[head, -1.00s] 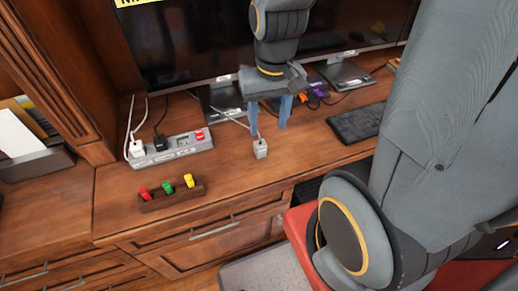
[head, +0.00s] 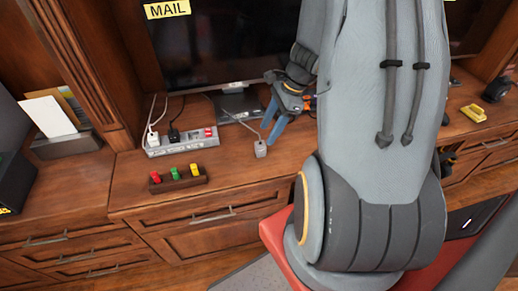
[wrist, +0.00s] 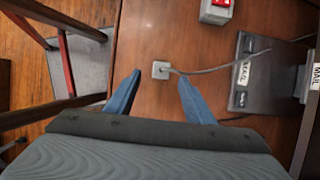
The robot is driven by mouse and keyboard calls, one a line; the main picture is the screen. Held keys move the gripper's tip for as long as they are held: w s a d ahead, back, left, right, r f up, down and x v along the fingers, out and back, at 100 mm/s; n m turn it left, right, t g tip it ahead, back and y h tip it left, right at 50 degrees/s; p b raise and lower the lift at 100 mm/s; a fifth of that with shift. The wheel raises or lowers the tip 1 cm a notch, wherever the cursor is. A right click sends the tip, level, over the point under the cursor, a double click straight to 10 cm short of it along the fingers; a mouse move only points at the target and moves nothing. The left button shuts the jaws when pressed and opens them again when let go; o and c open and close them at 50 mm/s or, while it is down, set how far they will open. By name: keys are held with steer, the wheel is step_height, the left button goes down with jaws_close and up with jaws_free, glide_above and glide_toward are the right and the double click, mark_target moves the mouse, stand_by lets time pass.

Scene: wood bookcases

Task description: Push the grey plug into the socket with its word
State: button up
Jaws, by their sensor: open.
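The grey plug (head: 260,148) is a small light block on the desk, right of the grey power strip (head: 208,141). Its thin cord runs back toward the monitor stand. In the wrist view the plug (wrist: 161,70) lies between the tips of my two blue fingers, with gaps on both sides. My gripper (head: 268,132) is open and empty; it also shows in the wrist view (wrist: 160,78). The strip holds a white plug (head: 153,138) and a black plug (head: 173,134) at its left and a red switch at its right end. Words on its sockets are too small to read.
A wooden block (head: 180,182) with red, green and yellow pieces stands at the desk's front. A yellow sign (head: 167,9) reading MAIL is on the monitor. Desk between plug and strip is clear.

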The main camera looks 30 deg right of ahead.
mark_target(261, 144)
steer(key=shift+p+x, duration=0.7)
steer(key=shift+x, duration=2.1)
steer(key=shift+w, duration=0.1)
steer(key=c, duration=1.1)
steer(key=shift+r, duration=0.1)
